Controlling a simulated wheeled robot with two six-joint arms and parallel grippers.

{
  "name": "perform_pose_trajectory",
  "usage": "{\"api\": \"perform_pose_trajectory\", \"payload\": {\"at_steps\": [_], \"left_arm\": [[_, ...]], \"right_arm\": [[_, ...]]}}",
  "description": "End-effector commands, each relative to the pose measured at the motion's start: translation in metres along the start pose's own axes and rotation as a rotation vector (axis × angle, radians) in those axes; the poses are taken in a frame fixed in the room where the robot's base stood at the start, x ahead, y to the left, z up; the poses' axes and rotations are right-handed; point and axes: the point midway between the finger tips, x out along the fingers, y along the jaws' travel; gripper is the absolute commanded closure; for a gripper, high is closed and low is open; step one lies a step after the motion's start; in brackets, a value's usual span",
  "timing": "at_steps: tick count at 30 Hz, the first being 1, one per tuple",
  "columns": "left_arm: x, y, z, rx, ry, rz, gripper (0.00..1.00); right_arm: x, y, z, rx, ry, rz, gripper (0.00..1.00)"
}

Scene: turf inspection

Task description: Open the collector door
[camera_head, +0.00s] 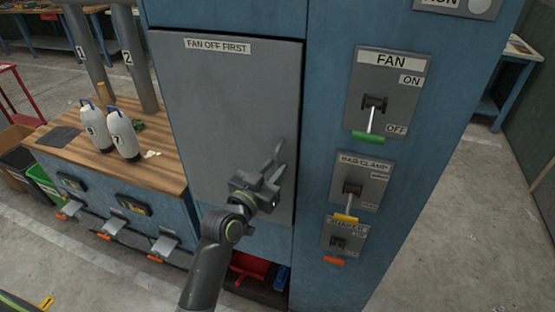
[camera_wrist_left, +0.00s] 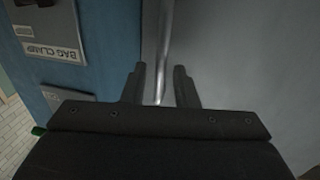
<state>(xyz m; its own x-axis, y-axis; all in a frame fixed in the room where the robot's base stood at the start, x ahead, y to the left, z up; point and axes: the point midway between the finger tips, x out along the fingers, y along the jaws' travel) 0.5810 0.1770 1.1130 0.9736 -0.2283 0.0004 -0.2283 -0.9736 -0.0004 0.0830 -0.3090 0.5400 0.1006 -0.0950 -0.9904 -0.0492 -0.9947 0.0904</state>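The collector door (camera_head: 225,110) is a large grey panel in a blue cabinet, labelled "FAN OFF FIRST". It looks shut, flush in its frame. Its bar handle (camera_head: 279,155) is near the lower right edge. My left gripper (camera_head: 270,178) is at the handle's lower part. In the left wrist view the two fingers (camera_wrist_left: 160,88) stand apart, with the handle bar (camera_wrist_left: 164,45) running down between them and a visible gap on each side. The grey door also fills the right of that view (camera_wrist_left: 250,60). My right gripper is not in view.
Right of the door, the FAN lever (camera_head: 369,134) with a green grip points down to OFF. Below are the yellow-gripped BAG CLAMP lever (camera_head: 346,216) and an orange-gripped lever (camera_head: 334,260). A wooden bench (camera_head: 165,175) with white bottles (camera_head: 122,135) stands left.

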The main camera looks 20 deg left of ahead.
Motion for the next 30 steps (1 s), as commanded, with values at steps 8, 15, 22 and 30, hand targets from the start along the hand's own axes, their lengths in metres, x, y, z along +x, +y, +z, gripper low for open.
{"api": "perform_pose_trajectory", "payload": {"at_steps": [8,15,22,30], "left_arm": [[0.023,0.000,0.000,0.000,-0.001,0.000,0.73],[0.025,0.000,0.001,0.000,-0.001,0.000,0.73],[0.024,0.000,0.001,0.000,-0.001,0.000,0.92],[0.024,0.000,0.001,0.000,-0.001,0.000,1.00]], "right_arm": [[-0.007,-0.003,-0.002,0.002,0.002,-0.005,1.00],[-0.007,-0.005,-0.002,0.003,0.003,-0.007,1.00],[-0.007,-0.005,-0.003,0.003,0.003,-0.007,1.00],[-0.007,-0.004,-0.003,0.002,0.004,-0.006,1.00]]}}
